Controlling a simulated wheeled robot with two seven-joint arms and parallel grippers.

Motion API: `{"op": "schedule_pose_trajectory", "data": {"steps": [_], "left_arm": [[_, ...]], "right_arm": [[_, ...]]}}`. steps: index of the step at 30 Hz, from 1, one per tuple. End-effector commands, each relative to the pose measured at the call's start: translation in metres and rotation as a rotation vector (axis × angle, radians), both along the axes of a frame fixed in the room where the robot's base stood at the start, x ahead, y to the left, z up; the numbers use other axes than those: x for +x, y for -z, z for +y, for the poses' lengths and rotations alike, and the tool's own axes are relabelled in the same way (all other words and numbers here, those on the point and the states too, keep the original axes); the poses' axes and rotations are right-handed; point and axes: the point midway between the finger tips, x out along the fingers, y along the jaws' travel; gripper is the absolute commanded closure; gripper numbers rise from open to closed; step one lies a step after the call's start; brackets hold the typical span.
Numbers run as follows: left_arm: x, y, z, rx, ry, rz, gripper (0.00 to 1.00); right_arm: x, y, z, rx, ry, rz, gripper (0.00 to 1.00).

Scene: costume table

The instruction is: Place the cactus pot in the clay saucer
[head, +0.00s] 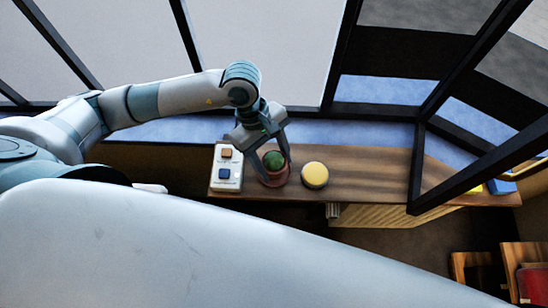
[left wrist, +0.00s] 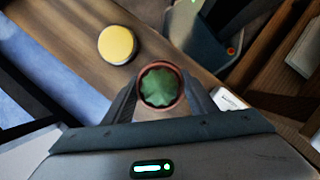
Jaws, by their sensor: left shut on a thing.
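The cactus pot is a red-brown round pot (head: 273,178) with a green cactus (head: 273,159) in it, over the wooden table in the head view. My left gripper (head: 272,167) comes down from above with its fingers on either side of the pot, shut on it. In the left wrist view the pot's rim (left wrist: 160,104) and the cactus (left wrist: 158,86) show between the fingers, seen from above and apparently upright. I cannot make out a separate clay saucer; it may be hidden under the pot. I cannot tell whether the pot touches anything below. My right gripper is not in view.
A round yellow-topped object (head: 315,175) stands close right of the pot. A white panel (head: 227,167) with an orange and a blue square lies close left. Dark window frames (head: 430,115) rise behind and right.

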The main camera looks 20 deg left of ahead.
Motion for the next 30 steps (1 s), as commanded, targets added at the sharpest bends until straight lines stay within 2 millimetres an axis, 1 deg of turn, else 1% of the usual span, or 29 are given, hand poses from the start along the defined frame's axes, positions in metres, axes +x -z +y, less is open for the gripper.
{"op": "schedule_pose_trajectory", "data": {"steps": [8, 12, 13, 14, 15, 24, 29, 30], "left_arm": [[0.0002, 0.0018, -0.0002, -0.001, 0.001, -0.001, 0.75], [0.0002, 0.0048, -0.0002, -0.001, 0.001, -0.001, 0.75], [0.0002, 0.0046, 0.0000, -0.001, 0.001, -0.001, 0.46], [0.0002, 0.0037, -0.0001, -0.001, 0.001, -0.001, 0.39], [0.0002, 0.0036, -0.0001, 0.000, 0.000, -0.001, 0.30], [0.0001, 0.0033, 0.0000, 0.000, 0.000, -0.001, 0.30], [0.0000, 0.0001, 0.0000, 0.000, 0.000, 0.000, 0.30], [0.0011, 0.0000, 0.0008, 0.000, -0.001, -0.002, 0.30]], "right_arm": [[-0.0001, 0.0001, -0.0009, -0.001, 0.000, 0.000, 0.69], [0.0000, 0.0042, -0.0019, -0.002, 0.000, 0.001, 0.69], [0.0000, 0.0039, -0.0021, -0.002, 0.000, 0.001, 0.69], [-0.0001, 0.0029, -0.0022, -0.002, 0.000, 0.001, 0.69], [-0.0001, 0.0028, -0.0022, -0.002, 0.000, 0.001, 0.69], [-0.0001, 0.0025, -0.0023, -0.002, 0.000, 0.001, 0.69], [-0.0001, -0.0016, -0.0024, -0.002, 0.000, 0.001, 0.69], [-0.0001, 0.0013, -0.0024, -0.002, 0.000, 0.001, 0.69]]}}
